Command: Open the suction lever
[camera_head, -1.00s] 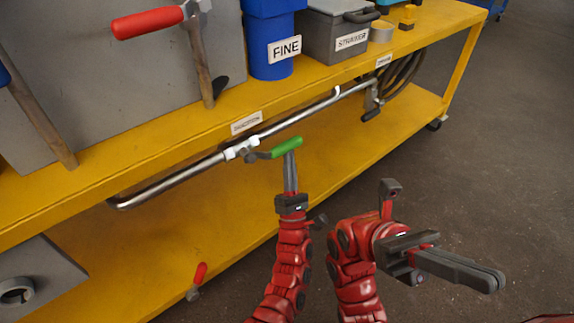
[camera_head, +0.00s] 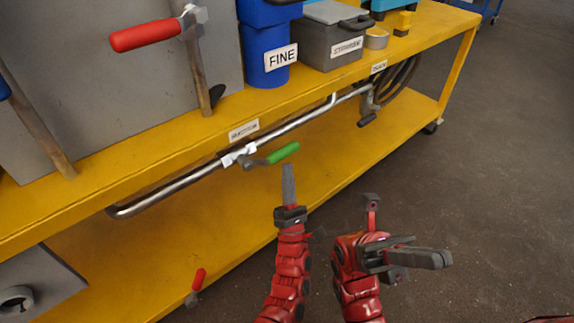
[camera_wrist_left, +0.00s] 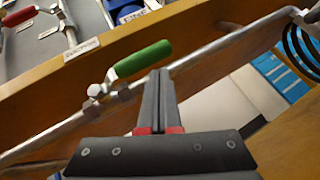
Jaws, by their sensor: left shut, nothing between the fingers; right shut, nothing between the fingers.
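The suction lever has a green handle (camera_head: 283,153) and sits on a white valve fitting (camera_head: 238,155) on the pipe under the upper shelf. A small white label (camera_head: 244,131) is on the shelf edge above it. The handle points right, roughly along the pipe. My left gripper (camera_head: 288,168) is shut and empty, its tips just below the handle in the head view. In the left wrist view the green handle (camera_wrist_left: 142,60) lies just left of the shut fingertips (camera_wrist_left: 160,75); contact cannot be told. My right gripper (camera_head: 446,259) is shut and empty, over the floor at right.
A metal pipe (camera_head: 170,192) runs along the yellow cart's front. A red-handled lever (camera_head: 145,35) is at upper left, another small red one (camera_head: 198,279) low down. A blue FINE container (camera_head: 266,58) and grey box (camera_head: 331,42) stand on the upper shelf. Floor at right is clear.

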